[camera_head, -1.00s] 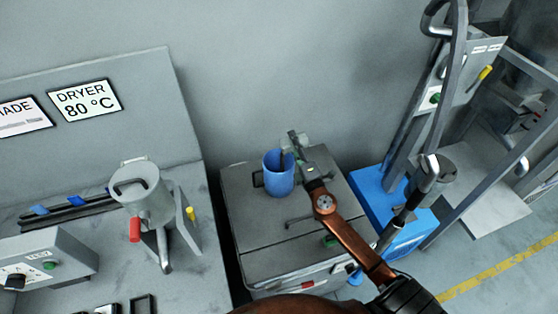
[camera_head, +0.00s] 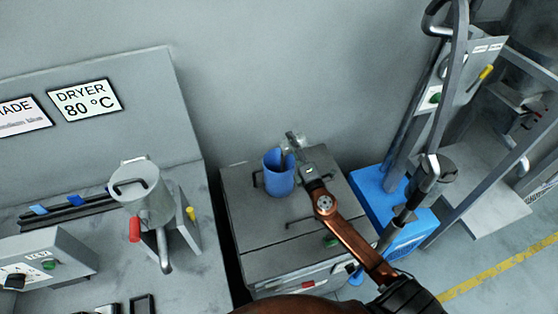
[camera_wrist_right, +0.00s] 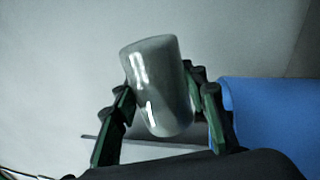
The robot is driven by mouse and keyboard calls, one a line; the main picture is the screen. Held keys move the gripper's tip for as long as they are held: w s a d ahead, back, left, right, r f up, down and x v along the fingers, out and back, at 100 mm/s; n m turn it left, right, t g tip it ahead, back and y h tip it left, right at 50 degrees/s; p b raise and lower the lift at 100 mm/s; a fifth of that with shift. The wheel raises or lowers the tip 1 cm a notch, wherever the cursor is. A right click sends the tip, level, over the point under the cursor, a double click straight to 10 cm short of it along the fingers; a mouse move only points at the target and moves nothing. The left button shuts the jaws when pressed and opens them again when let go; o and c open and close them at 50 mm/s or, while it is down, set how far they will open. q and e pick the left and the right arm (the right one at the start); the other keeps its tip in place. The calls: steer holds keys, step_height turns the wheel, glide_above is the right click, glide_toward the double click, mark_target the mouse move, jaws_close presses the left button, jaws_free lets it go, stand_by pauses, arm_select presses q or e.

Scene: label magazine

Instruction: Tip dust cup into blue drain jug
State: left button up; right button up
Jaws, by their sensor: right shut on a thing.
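My right gripper (camera_head: 291,148) is shut on the dust cup (camera_wrist_right: 158,88), a smooth grey, see-through-looking cup. In the right wrist view the cup sits between the two dark fingers and leans a little. In the head view the cup is small and mostly hidden by the gripper. The blue drain jug (camera_head: 278,178) stands upright on the grey cabinet, its handle to the left; it also shows in the right wrist view (camera_wrist_right: 268,112), to the right of the cup. The gripper is at the jug's upper right rim. Whether anything is pouring cannot be told. My left gripper is out of view.
The grey cabinet top (camera_head: 245,220) is clear around the jug. A grey hopper (camera_head: 145,195) with a red handle stands on the left bench. A blue box (camera_head: 370,195) and a metal frame stand to the right. The wall is close behind.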

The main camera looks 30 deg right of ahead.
mark_target(289, 150)
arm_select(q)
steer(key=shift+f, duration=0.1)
arm_select(e)
steer(key=shift+a+f+n, duration=0.1)
steer(key=shift+f+n, duration=0.1)
steer(key=shift+n, duration=0.2)
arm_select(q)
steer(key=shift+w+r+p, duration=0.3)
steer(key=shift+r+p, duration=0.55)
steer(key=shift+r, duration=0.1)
arm_select(e)
steer(key=shift+w+a+r+n+y, duration=0.1)
steer(key=shift+a+r+n+y, duration=0.2)
steer(key=shift+n, duration=0.55)
steer(key=shift+a+r+n+y, duration=0.2)
steer(key=shift+a+n, duration=0.1)
steer(key=shift+n, duration=0.55)
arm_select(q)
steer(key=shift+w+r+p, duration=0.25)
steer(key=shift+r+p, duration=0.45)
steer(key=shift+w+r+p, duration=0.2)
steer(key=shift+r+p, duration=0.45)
arm_select(e)
steer(key=shift+w+a+r+n+y, duration=0.15)
steer(key=shift+a+n, duration=0.25)
steer(key=shift+n, duration=0.55)
steer(key=shift+a+r+n+y, duration=0.1)
steer(key=shift+a+n+y, duration=0.2)
steer(key=shift+n, duration=0.65)
